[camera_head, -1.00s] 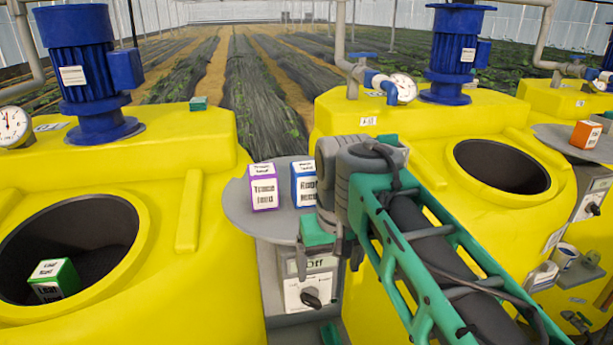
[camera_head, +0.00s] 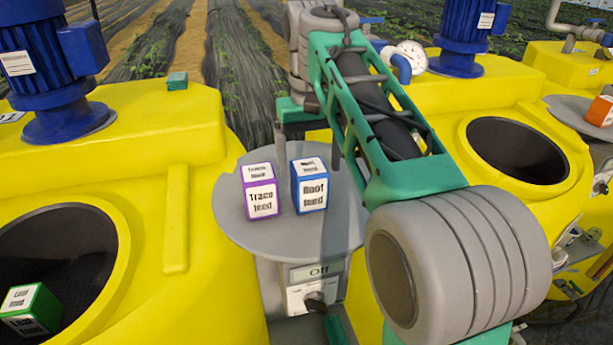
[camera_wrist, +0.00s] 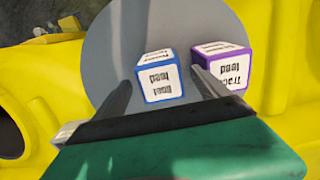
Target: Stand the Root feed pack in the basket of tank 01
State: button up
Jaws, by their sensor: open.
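The Root feed pack (camera_head: 310,187) is a blue-edged box with white labels. It stands upright on a round grey shelf (camera_head: 240,222), just right of the purple-edged Trace feed pack (camera_head: 261,192). My gripper (camera_head: 305,148) is above and behind the Root feed pack in the head view. In the wrist view, the fingers of my gripper (camera_wrist: 160,92) are apart, with the Root feed pack (camera_wrist: 160,77) between and beyond them. The Trace feed pack (camera_wrist: 225,65) lies behind the right finger.
A green Leaf feed pack (camera_head: 30,310) sits in the dark opening of the left yellow tank (camera_head: 150,260). The right yellow tank has an open, dark mouth (camera_head: 515,150). A control box reading Off (camera_head: 318,285) is below the shelf. An orange pack (camera_head: 600,110) stands far right.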

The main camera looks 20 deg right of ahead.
aim_at(309, 187)
jog(key=f, duration=0.2)
jog(key=f+b, duration=0.1)
jog(key=f, duration=0.4)
jog(key=shift+w, duration=0.25)
jog(key=shift+r, duration=0.1)
grip_shut()
dwell(0.4)
